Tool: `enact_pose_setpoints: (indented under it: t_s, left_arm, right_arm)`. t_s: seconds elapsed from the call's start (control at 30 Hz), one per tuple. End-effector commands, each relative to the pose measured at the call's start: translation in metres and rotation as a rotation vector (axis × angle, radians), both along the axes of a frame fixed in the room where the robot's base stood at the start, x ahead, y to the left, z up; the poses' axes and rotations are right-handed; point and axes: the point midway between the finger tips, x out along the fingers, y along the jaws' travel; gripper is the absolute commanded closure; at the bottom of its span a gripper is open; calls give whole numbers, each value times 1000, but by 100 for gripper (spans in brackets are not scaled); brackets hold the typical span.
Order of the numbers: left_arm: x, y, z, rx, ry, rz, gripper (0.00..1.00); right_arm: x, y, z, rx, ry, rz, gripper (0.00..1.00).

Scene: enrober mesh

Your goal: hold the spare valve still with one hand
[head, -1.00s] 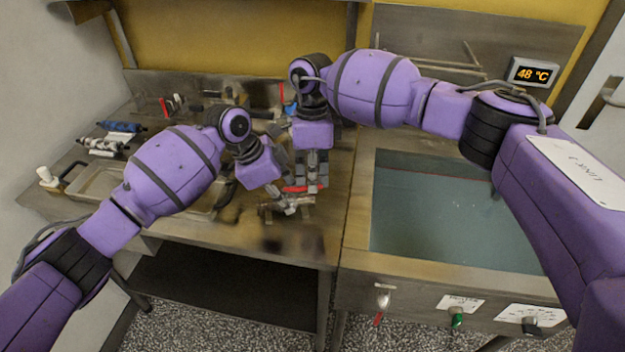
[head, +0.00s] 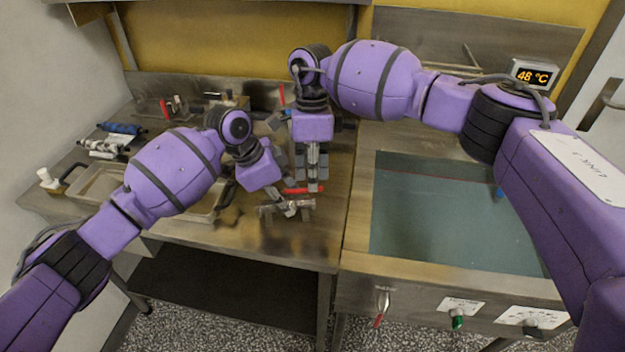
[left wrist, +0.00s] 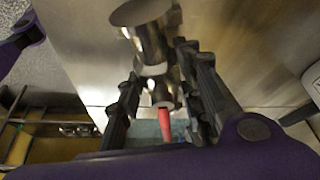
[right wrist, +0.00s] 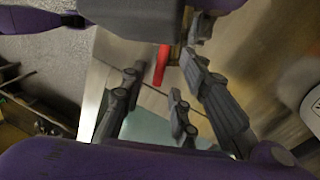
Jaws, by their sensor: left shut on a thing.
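The spare valve (head: 287,207) is a metal body with a red lever handle (head: 303,190), held low over the front of the steel worktop. In the left wrist view its shiny body (left wrist: 150,40) lies between my fingers, with the red handle below. My left gripper (head: 278,199) is shut on the valve body. My right gripper (head: 312,187) is above and close behind the handle, fingers pointing down.
A water-filled sink (head: 440,225) is on the right, with a temperature display (head: 534,73) behind it. A shallow metal tray (head: 97,190) lies to the left, partly behind my left arm. Front worktop is mostly clear.

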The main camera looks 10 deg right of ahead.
Motion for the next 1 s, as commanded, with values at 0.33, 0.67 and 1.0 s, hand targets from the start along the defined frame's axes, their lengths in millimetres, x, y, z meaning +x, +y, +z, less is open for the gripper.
enact_pose_setpoints:
  t_s: [0.33,0.67,1.0]
  left_arm:
    - [-1,0,-1,2,1,0,100]
    - [-1,0,-1,1,1,0,100]
    - [0,0,-1,1,1,0,100]
  right_arm:
    - [15,-2,72,0,-4,-1,71]
    - [20,-2,98,1,-2,-1,71]
    - [18,-1,93,14,7,-11,88]
